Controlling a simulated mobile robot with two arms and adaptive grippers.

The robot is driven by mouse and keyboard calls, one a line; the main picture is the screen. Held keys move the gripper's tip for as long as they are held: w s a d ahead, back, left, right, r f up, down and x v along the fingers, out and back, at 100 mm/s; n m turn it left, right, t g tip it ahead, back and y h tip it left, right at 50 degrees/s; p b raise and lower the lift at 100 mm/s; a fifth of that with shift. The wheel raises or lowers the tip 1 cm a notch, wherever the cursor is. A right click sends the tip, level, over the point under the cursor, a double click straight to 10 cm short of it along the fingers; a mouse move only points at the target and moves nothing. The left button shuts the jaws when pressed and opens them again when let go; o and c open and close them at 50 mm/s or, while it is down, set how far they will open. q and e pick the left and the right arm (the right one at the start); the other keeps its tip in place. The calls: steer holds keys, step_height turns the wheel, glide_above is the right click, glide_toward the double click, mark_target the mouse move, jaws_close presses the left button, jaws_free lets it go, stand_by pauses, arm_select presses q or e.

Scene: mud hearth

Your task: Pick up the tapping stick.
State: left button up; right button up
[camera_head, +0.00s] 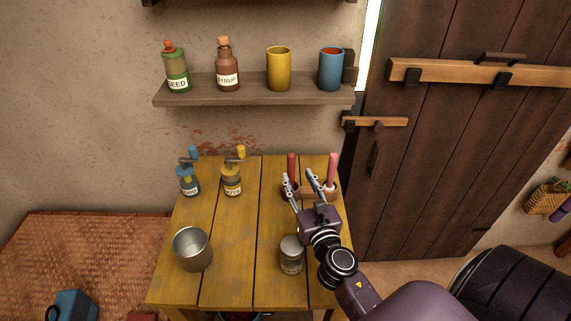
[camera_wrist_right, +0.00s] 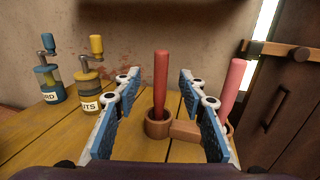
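Two rounded sticks stand upright in wooden cups at the table's back right. The dark red stick (camera_head: 291,163) also shows in the right wrist view (camera_wrist_right: 161,80), standing in a round brown cup (camera_wrist_right: 158,127). The pink stick (camera_head: 333,168) stands to its right and also shows in the right wrist view (camera_wrist_right: 233,86). I cannot tell from looks which one is the tapping stick. My right gripper (camera_head: 298,177) is open and empty, pointing toward the sticks. In the wrist view the red stick appears between its fingers, beyond them. My left gripper is out of view.
On the yellow table (camera_head: 225,285) stand two hand-crank grinders (camera_head: 232,181) (camera_head: 189,181), a metal cup (camera_head: 192,250) and a lidded jar (camera_head: 291,256). A shelf (camera_head: 250,93) with bottles and cups hangs above. A wooden door (camera_head: 430,170) is at right. The table's middle is clear.

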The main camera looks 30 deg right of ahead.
mark_target(293, 164)
steer(key=shift+r+p+x, duration=0.15)
steer(key=shift+p+x, duration=0.05)
steer(key=shift+x, duration=0.55)
steer(key=shift+r+p+x, duration=0.1)
steer(key=shift+p+x, duration=0.05)
steer(key=shift+x, duration=0.6)
steer(key=x, duration=0.5)
steer(key=shift+d+f+p, duration=0.15)
steer(key=shift+f+p, duration=0.15)
steer(key=shift+c, duration=0.2)
jaws_close()
